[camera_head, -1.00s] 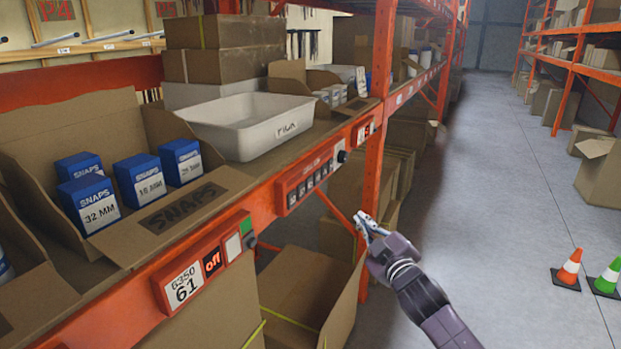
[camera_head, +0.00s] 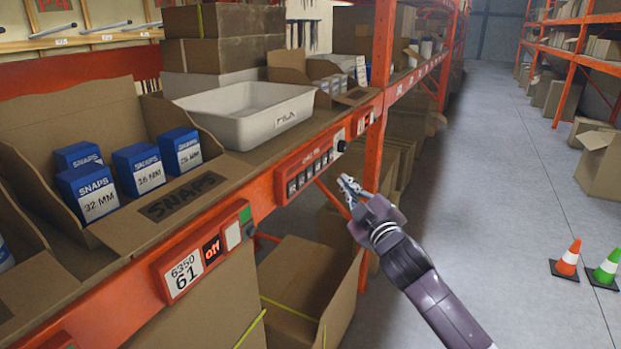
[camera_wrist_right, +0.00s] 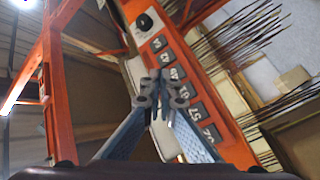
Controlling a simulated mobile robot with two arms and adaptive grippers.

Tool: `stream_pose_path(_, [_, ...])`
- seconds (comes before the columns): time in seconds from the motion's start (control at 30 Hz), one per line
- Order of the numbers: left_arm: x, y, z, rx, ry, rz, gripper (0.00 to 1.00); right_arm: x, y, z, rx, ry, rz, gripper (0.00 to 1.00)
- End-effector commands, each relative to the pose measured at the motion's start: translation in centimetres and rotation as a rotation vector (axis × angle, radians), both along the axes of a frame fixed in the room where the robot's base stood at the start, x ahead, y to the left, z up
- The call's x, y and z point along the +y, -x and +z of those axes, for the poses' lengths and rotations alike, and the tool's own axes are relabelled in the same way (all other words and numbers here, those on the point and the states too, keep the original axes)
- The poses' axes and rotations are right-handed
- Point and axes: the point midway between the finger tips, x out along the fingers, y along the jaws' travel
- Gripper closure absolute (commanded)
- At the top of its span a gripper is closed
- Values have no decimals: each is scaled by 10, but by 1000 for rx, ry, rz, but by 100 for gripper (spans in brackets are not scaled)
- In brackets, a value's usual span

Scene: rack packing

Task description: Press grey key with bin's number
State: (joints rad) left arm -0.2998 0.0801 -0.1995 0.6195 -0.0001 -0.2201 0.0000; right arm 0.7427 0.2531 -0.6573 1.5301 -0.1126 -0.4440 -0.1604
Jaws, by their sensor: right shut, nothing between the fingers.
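The red key panel (camera_head: 309,171) with a row of several dark grey numbered keys is on the orange shelf beam, below the white FILA bin (camera_head: 250,116). In the right wrist view the keys (camera_wrist_right: 195,110) run diagonally; their numbers are small and hard to read. A label reading 6350 and 61 (camera_head: 185,273) is on another red unit further left, beside a display reading "off". My right gripper (camera_head: 347,187) is shut and empty, in front of and just right of the panel. In the wrist view its fingertips (camera_wrist_right: 161,96) overlap the keys; contact cannot be told.
An orange upright (camera_head: 378,110) stands behind my right gripper. An open cardboard box (camera_head: 310,290) is below the beam. Blue SNAPS boxes (camera_head: 138,170) sit in a carton on the shelf. Traffic cones (camera_head: 567,260) stand in the clear aisle at right.

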Motion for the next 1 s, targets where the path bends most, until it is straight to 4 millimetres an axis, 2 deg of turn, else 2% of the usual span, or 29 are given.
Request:
stream_pose_path(0.03, [0, 0, -8, 0, 0, 0, 60, 9, -3, -3, -1, -1, 2, 100])
stream_pose_path(0.2, [0, 0, -20, 0, 0, 0, 60, 31, -12, -3, -2, -2, 2, 100])
stream_pose_path(0.4, [0, 0, -25, 0, 0, 0, 60, 48, -20, -1, -1, -1, 0, 100])
stream_pose_path(0.6, [0, 0, -26, 0, 0, 0, 60, 55, -23, 0, -1, 1, -1, 100])
stream_pose_path(1.0, [0, 0, -26, -1, 0, -1, 60, 55, -23, 0, 0, 1, 0, 100])
